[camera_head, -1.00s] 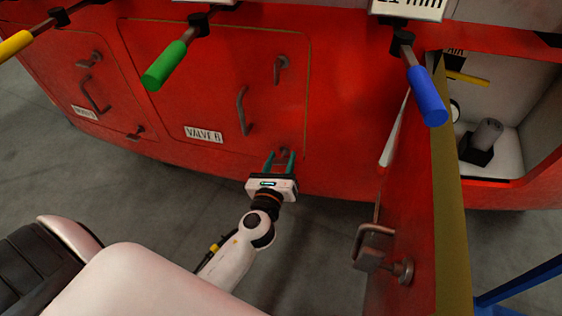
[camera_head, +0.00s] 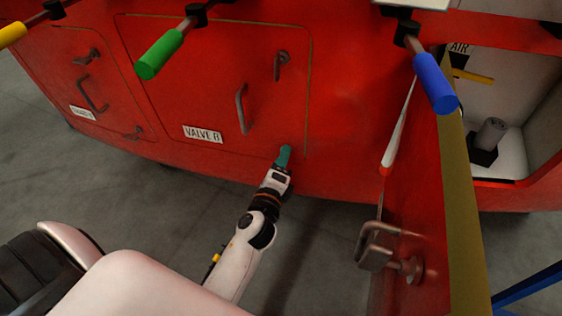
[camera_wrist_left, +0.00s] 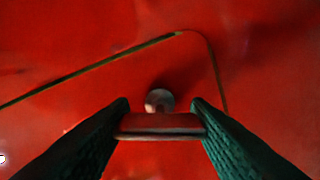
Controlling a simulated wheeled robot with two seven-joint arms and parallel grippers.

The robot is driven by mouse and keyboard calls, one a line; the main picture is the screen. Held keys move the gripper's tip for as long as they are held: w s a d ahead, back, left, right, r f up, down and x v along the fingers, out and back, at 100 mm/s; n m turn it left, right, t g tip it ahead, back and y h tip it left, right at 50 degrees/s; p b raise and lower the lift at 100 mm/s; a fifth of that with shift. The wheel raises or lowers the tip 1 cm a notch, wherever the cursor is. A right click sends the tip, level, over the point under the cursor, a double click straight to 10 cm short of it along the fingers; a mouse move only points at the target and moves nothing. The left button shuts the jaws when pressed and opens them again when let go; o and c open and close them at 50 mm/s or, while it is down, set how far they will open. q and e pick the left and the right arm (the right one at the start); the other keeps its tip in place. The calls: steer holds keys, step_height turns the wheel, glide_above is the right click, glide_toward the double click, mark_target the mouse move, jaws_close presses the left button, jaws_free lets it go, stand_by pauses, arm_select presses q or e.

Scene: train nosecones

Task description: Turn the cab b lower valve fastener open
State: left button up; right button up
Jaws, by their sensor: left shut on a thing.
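The VALVE B panel (camera_head: 205,85) is a red door outlined on the red cab front. Its lower fastener is hidden behind my left gripper (camera_head: 284,157) in the head view. In the left wrist view the fastener (camera_wrist_left: 160,125) shows as a reddish bar with a round grey pivot behind it, near the panel's corner. The bar lies between the green fingertips of my left gripper (camera_wrist_left: 160,122), which is shut on it. The upper fastener (camera_head: 281,66) of the same panel hangs downward. My right gripper is not in view.
A grey handle (camera_head: 241,109) sits on the panel beside the VALVE B label (camera_head: 203,134). Green (camera_head: 161,54) and blue (camera_head: 434,83) levers jut out above. An open red door (camera_head: 405,220) with a latch stands at right, by an open compartment (camera_head: 505,95).

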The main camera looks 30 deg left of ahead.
arm_select(q)
steer(key=shift+n, duration=1.9)
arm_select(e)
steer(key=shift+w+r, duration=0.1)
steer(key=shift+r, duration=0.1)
arm_select(q)
steer(key=o, duration=1)
